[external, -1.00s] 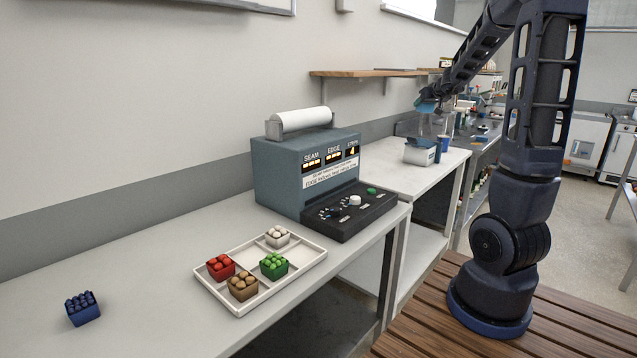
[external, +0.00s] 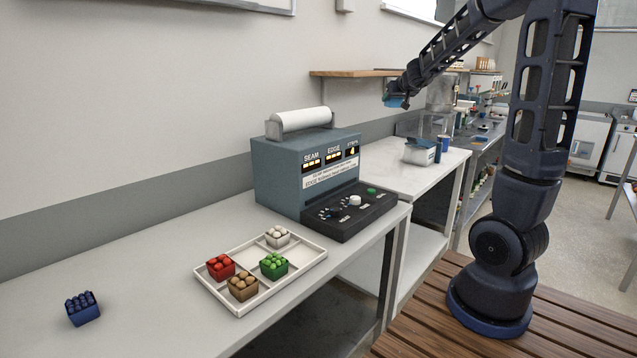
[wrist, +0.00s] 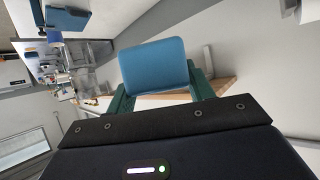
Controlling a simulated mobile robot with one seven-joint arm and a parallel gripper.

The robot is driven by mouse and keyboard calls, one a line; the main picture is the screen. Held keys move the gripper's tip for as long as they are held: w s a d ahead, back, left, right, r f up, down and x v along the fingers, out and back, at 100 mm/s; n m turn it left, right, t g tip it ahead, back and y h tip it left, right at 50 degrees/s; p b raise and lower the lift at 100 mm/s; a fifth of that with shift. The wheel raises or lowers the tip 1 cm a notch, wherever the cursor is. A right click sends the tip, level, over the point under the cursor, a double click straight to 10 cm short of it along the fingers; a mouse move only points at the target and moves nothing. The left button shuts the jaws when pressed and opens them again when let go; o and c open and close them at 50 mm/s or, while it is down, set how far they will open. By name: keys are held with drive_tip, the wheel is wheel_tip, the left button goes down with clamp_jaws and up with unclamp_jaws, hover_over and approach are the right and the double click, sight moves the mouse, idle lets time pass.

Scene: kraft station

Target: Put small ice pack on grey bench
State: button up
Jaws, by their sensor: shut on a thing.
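The small ice pack (wrist: 153,62) is a flat light-blue pad with rounded corners, held between the green fingers of my gripper (wrist: 160,92) in the wrist view. In the external view my gripper (external: 396,97) is high in the air, in front of the wooden wall shelf, with a bit of the blue pack (external: 397,103) showing below it. The grey bench (external: 150,290) runs along the wall at the lower left, well below and to the left of my gripper. The pack touches no surface.
On the grey bench stand a blue-grey sealing machine (external: 290,170), a white tray (external: 240,303) with several small coloured tubs, and a dark blue tub (external: 83,309). The bench is bare around the dark blue tub. A white bench (external: 400,178) with a box (external: 420,153) lies beyond.

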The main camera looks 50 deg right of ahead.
drive_tip(key=w+a+y, duration=0.1)
drive_tip(key=w+a, duration=0.2)
drive_tip(key=a, duration=0.5)
drive_tip(key=w+a, duration=0.3)
drive_tip(key=a, duration=0.4)
drive_tip(key=n+t+y, duration=0.1)
drive_tip(key=n+y, duration=0.1)
drive_tip(key=n, duration=0.1)
hover_over(301, 257)
wheel_tip(301, 257, down, 28)
drive_tip(key=shift+f, duration=3.9)
drive_tip(key=shift+f, duration=0.3)
drive_tip(key=o, duration=1.2)
drive_tip(key=shift+d, duration=0.1)
